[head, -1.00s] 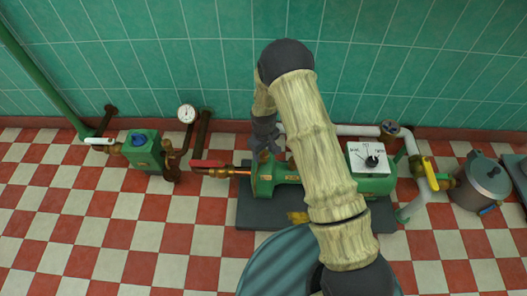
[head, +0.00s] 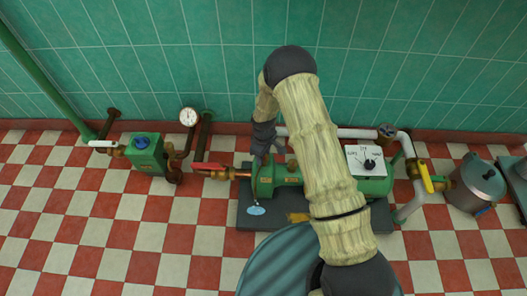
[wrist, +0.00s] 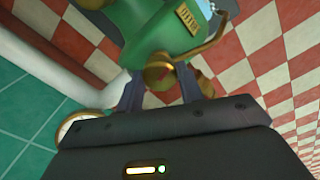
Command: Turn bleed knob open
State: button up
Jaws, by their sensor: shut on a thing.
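The bleed knob (wrist: 158,71) shows in the wrist view as a small round brass knob on the green pump body (wrist: 150,25). My gripper (wrist: 161,86) has one finger on each side of it and is shut on it. In the head view my gripper (head: 264,155) reaches down at the left end of the green pump (head: 264,187), and the knob cannot be made out there. A pale blue puddle (head: 256,211) lies on the dark base plate (head: 247,221) below this end of the pump.
A red-handled valve (head: 210,166) is just left of the pump. A white switch box (head: 357,155) and a yellow-handled valve (head: 427,177) are to the right. A round gauge (head: 188,117) stands further left. The checkered floor in front is clear at left.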

jog(key=n+p, duration=0.3)
jog(key=shift+r+n, duration=0.2)
jog(key=shift+n, duration=0.1)
jog(key=n+p, duration=0.2)
jog(key=n, duration=0.1)
jog(key=shift+n, duration=0.3)
jog(key=n+p, duration=0.1)
jog(key=n, duration=0.2)
jog(key=shift+f+n+p, duration=0.1)
jog(key=shift+n+p, duration=0.2)
jog(key=shift+p, duration=0.1)
jog(key=shift+f+n+p, duration=0.1)
jog(key=shift+n+p, duration=0.45)
jog(key=shift+n, duration=1.35)
jog(key=o, duration=1)
